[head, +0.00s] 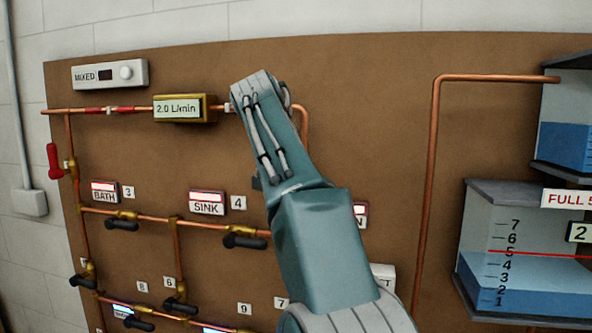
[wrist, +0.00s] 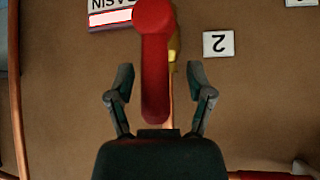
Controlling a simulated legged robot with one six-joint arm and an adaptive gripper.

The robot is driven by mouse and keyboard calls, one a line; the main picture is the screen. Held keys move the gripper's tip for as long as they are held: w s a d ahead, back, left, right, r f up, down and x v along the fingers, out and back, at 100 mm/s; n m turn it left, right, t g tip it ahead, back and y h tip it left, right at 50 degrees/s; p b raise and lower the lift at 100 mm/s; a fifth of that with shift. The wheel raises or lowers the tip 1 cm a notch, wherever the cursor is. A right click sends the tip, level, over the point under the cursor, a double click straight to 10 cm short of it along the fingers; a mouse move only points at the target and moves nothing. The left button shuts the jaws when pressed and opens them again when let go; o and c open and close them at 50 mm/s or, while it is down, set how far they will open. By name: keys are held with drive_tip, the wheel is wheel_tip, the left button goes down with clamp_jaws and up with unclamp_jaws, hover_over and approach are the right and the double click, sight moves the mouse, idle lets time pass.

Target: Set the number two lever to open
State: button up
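The number two lever (wrist: 155,80) is red with a rounded end and fills the middle of the wrist view. It lies roughly along the pipe behind it, and a bit of brass valve shows at its right. A white tag (wrist: 219,44) with an upside-down 2 is beside it. My gripper (wrist: 160,72) is open, with one finger on each side of the lever and a visible gap to both.
An upside-down BASIN sign (wrist: 110,17) is by the lever's end. A copper pipe (wrist: 17,100) runs along the left. In the head view, black-handled valves, a red lever (head: 54,162) and a water tank (head: 530,255) share the brown board.

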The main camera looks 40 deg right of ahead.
drive_tip(key=shift+r, duration=0.1)
drive_tip(key=v, duration=0.7)
drive_tip(key=shift+a, duration=0.2)
idle(0.3)
drive_tip(key=s+a+f+n+y, duration=0.2)
drive_tip(key=s+a+f+n, duration=0.2)
drive_tip(key=f, duration=0.8)
drive_tip(key=s+a+f+n+t+y, duration=0.1)
drive_tip(key=s+a+f+n+y, duration=0.2)
drive_tip(key=s+a+f, duration=0.5)
drive_tip(key=s+a+f+n+y, duration=0.3)
drive_tip(key=s+a+f+n, duration=0.2)
drive_tip(key=f, duration=1.1)
drive_tip(key=s+a, duration=0.2)
drive_tip(key=s, duration=0.2)
drive_tip(key=shift+s+f, duration=0.25)
drive_tip(key=shift+s, duration=0.05)
